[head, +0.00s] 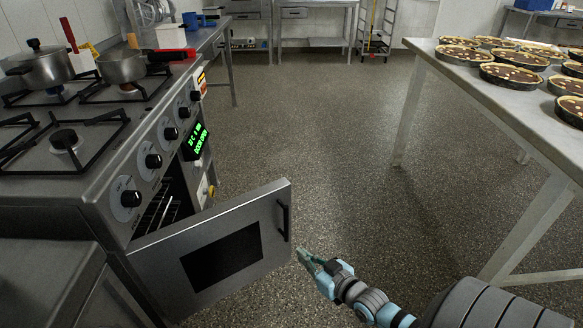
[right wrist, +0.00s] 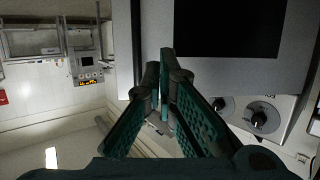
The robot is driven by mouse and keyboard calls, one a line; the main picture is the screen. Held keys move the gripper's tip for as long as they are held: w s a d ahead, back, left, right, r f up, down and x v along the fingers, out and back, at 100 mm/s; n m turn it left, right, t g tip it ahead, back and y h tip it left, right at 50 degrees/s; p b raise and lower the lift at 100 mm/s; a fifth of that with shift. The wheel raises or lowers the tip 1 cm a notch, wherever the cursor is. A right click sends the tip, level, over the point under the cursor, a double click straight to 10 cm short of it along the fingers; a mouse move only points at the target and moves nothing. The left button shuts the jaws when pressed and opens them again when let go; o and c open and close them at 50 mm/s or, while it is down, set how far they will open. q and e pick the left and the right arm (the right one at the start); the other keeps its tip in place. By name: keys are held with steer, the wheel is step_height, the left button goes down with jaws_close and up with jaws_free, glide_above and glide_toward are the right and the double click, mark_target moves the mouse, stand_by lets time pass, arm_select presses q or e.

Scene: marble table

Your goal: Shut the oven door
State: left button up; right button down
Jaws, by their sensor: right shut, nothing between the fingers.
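The oven (head: 130,190) stands at the left with knobs and a green lit display on its front. Its grey door (head: 160,255) is open and swung out into the room, with a dark window and a black handle (head: 283,220) near its free edge. Part of the oven's inside rack shows behind it. My right gripper (head: 303,254) is shut and empty, just right of the door's free edge; whether it touches the door cannot be told. In the right wrist view, the shut fingers (right wrist: 165,68) show before the door's dark window (right wrist: 228,25). My left gripper is not in view.
Pots (head: 42,68) sit on the burners above the oven. A table (head: 490,95) with several pies (head: 515,75) stands at the right. The speckled floor (head: 310,130) between oven and table is clear.

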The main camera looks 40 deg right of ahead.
steer(key=w+d+r+m+t+h+p, duration=0.1)
steer(key=d+r+t+h, duration=0.15)
steer(key=d+r, duration=0.5)
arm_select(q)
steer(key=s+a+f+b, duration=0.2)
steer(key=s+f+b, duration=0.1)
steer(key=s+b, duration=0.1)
arm_select(e)
glide_toward(285, 187)
steer(key=f, duration=0.1)
steer(key=shift+t+y, duration=0.35)
steer(key=shift+y, duration=0.1)
steer(key=w+b, duration=0.2)
steer(key=w, duration=0.1)
steer(key=w+d+b, duration=0.1)
steer(key=w+b, duration=0.2)
steer(key=shift+w+d+b, duration=0.15)
steer(key=shift+w+b, duration=0.1)
steer(key=shift+b, duration=0.1)
steer(key=shift+w+r, duration=0.15)
steer(key=shift+w, duration=0.05)
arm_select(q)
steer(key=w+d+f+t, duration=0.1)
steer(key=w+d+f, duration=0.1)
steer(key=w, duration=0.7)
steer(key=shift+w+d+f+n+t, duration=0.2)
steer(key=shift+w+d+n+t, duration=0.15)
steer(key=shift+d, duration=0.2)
arm_select(e)
steer(key=shift+r, duration=0.1)
